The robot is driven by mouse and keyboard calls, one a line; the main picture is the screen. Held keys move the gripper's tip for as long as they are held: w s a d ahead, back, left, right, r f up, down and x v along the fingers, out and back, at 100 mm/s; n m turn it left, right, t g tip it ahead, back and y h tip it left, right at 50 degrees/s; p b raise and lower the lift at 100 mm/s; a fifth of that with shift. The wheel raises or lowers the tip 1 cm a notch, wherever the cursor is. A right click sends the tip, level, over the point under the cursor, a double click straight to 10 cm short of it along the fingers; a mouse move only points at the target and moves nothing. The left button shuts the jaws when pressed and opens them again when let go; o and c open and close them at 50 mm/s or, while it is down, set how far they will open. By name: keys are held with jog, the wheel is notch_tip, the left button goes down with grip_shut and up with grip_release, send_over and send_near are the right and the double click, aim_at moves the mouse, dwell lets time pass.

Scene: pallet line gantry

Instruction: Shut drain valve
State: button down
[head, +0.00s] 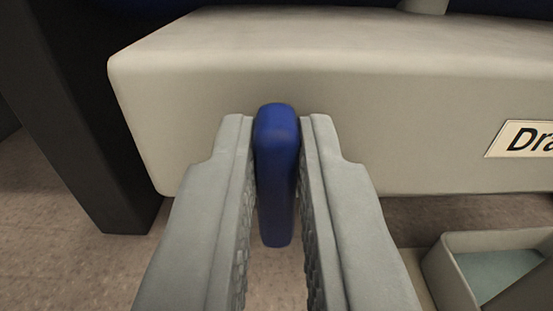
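A blue valve handle (276,175) hangs upright in front of a pale grey box-shaped housing (400,120). A label (525,139) on the housing reads "Dra" before the picture edge cuts it off. My gripper (276,130) has one grey finger on each side of the handle. Both fingertips lie against the sides of the handle near its upper part, with no clear gap there. The handle's lower end shows free between the fingers. Where the handle joins the housing is hidden behind the handle itself.
A dark post (85,110) stands left of the housing. At the lower right is an open pale tray (450,280) with a bluish-green inside. The speckled floor (60,240) shows below the housing.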

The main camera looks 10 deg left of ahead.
dwell(0.3)
jog(key=n, duration=0.4)
jog(key=shift+s+a, duration=0.1)
jog(key=shift+a, duration=0.1)
jog(key=n, duration=0.4)
jog(key=f+n, duration=0.1)
jog(key=n, duration=0.4)
jog(key=a+n, duration=0.1)
jog(key=n, duration=0.3)
jog(key=shift+s+f+n, duration=0.1)
jog(key=shift+f+n, duration=0.05)
jog(key=shift+n, duration=0.25)
jog(key=c, duration=1.5)
grip_release()
jog(key=shift+o, duration=0.2)
